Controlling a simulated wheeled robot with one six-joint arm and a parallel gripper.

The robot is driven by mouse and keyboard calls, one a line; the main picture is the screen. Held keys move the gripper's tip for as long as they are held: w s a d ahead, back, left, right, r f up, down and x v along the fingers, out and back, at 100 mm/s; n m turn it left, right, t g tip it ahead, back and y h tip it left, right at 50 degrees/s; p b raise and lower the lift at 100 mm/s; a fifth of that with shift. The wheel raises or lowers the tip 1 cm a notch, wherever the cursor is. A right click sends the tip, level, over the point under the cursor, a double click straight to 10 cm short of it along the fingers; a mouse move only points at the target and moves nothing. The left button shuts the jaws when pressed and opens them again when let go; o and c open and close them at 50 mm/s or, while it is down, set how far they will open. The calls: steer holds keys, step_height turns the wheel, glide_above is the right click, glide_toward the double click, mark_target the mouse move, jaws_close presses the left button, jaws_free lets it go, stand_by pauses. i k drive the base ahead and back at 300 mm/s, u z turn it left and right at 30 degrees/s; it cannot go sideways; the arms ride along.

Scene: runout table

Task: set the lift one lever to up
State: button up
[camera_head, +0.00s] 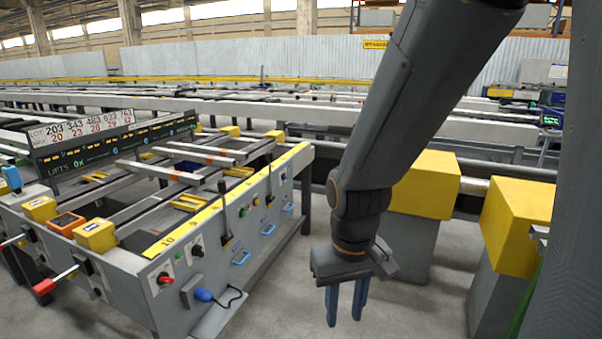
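The runout table (130,275) stands at the left, with a grey front panel and a yellow strip along its top edge. A black upright lever (224,208) rises from the panel near the middle. A second, similar dark lever (270,172) stands further back along the same panel. A red-handled lever (45,286) sticks out at the near left end. Labels are too small to read, so I cannot tell which is lift one. My gripper (345,312) points down to the right of the table, apart from all levers. Its two blue fingers are apart with nothing between them.
Yellow-topped grey blocks (427,185) stand behind and right of my arm. A blue plug-like part (204,295) with a black cable is low on the panel's near end. A display board (115,140) stands on the table. Concrete floor (290,300) is clear between table and gripper.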

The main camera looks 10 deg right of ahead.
mark_target(269, 154)
steer(key=u, duration=0.3)
steer(key=i, duration=1)
steer(key=z, duration=0.35)
